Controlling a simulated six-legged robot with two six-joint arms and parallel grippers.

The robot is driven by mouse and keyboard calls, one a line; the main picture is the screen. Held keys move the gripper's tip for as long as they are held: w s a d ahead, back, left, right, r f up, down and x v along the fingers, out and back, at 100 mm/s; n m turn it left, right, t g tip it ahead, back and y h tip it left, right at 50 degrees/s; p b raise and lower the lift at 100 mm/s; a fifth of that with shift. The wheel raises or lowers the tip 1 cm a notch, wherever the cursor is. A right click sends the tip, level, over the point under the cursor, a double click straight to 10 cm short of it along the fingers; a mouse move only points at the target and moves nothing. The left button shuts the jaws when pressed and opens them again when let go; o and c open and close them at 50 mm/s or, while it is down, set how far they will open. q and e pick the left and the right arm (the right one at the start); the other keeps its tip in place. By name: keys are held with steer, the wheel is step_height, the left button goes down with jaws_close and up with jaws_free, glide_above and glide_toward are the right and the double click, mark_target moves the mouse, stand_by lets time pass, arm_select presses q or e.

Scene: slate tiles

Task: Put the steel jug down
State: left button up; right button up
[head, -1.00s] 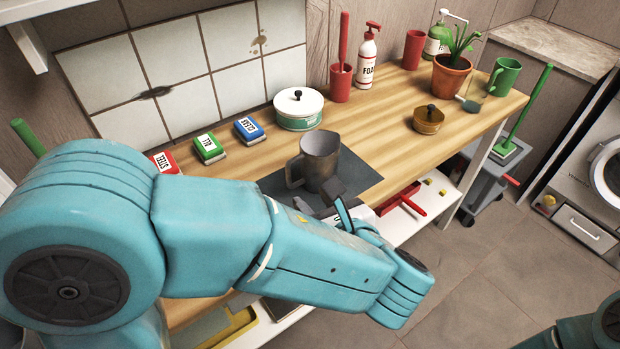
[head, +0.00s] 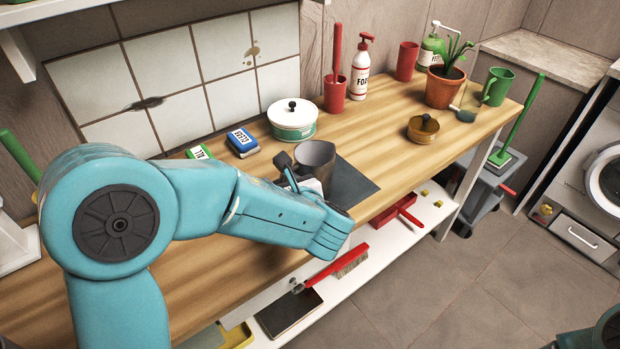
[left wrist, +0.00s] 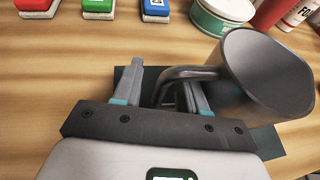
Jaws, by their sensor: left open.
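The steel jug (head: 317,157) stands upright on the dark mat (head: 354,184) on the wooden worktop. In the left wrist view the jug (left wrist: 268,72) is at the right, with its handle toward the gripper. My left gripper (head: 287,172) is at the handle side of the jug in the head view. In the left wrist view its fingers (left wrist: 163,76) are open, one on each side of the handle. The lower part of the handle is hidden behind the gripper body. My right gripper is out of view.
A white and green tin (head: 292,124) stands behind the jug. A brass pot (head: 423,129), potted plant (head: 443,90) and green mug (head: 497,86) stand to the right. The worktop between jug and brass pot is clear.

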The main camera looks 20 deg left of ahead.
arm_select(q)
steer(key=shift+w+a, duration=0.15)
jaws_close()
steer(key=shift+r, duration=0.1)
